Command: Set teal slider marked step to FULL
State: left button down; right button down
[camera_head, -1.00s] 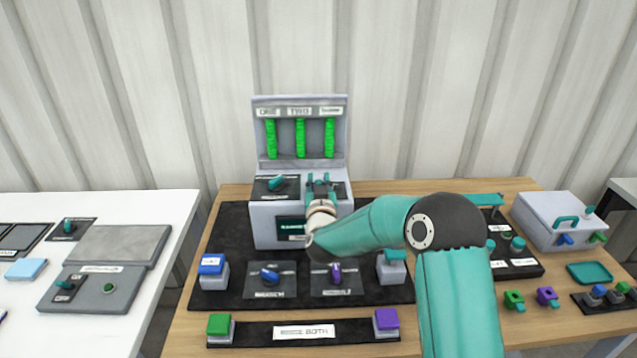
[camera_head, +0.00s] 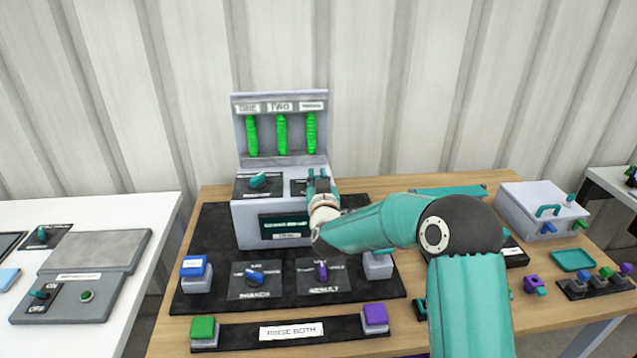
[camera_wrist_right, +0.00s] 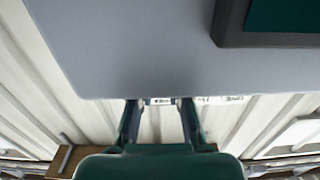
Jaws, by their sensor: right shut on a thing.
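The grey manifold box (camera_head: 245,222) stands at the back middle of the wooden table. Its sloped top has a left dark panel with a teal knob (camera_head: 258,180) and a right dark panel (camera_head: 298,188). My right gripper (camera_head: 319,182) reaches over the right part of that right panel and is shut on what appears to be the teal slider, which the fingers mostly hide. The slider's markings, FULL included, cannot be read. In the right wrist view, the two fingers (camera_wrist_right: 160,112) stand below the box's grey face, and their grip point is hidden. My left gripper is out of view.
Three green columns (camera_head: 282,135) stand upright in the box's back panel. In front are a blue button (camera_head: 194,266), a blue knob (camera_head: 254,276), a purple knob (camera_head: 321,270), a green button (camera_head: 203,328) and a purple button (camera_head: 374,315). A lidded grey box (camera_head: 540,215) stands at right.

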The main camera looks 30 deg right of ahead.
jog(key=shift+d+r, duration=0.1)
jog(key=shift+d, duration=0.1)
jog(key=c, duration=1.1)
grip_release()
jog(key=shift+d, duration=0.1)
jog(key=shift+s+a, duration=0.1)
jog(key=shift+a, duration=0.1)
jog(key=v, duration=1.1)
jog(key=shift+s+a, duration=0.15)
jog(key=shift+s, duration=0.2)
